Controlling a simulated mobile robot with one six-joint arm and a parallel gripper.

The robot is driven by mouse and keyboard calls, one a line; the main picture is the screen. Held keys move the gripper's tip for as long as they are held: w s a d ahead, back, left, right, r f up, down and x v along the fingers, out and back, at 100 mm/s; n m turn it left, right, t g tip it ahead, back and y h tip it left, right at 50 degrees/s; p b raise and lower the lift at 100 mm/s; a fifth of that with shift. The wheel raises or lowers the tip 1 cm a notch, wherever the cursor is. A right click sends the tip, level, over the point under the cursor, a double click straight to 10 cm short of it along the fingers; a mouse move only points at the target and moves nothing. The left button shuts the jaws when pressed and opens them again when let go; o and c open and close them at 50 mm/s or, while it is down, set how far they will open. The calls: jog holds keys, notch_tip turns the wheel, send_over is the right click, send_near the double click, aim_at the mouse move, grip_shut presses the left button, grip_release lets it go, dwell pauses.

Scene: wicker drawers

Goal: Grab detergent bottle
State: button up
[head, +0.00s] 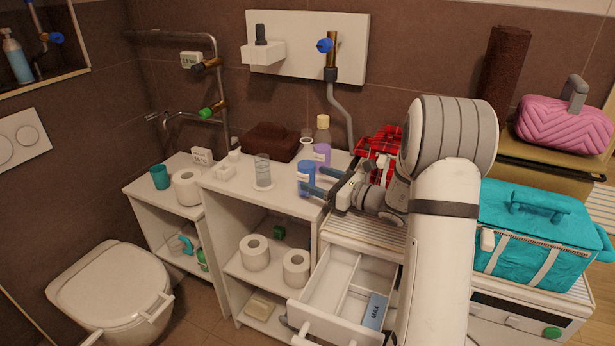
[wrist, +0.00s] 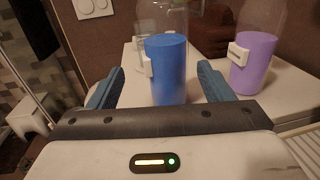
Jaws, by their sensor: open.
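Two clear bottles with coloured liquid stand on the white shelf top; I cannot tell which one the task means. The blue one (head: 306,178) has a small white label and also shows in the wrist view (wrist: 167,72). The purple one (head: 321,154) stands just behind it, to the right in the wrist view (wrist: 252,65). My gripper (head: 323,181) is open and empty, level with the blue bottle. In the wrist view its blue fingers (wrist: 161,85) flank the blue bottle left and right, with no visible contact. The purple bottle lies outside the right finger.
A clear glass (head: 262,171) and a pale bottle (head: 323,130) stand on the same shelf top. Below my arm an open drawer (head: 345,290) juts out. A turquoise bag (head: 535,235) sits to the right. A wall pipe (head: 345,115) runs behind the bottles.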

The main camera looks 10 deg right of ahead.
aim_at(301, 172)
jog(key=x, duration=0.6)
jog(key=shift+w+f, duration=0.25)
jog(key=shift+w, duration=0.2)
jog(key=shift+d, duration=0.1)
jog(key=c, duration=1.2)
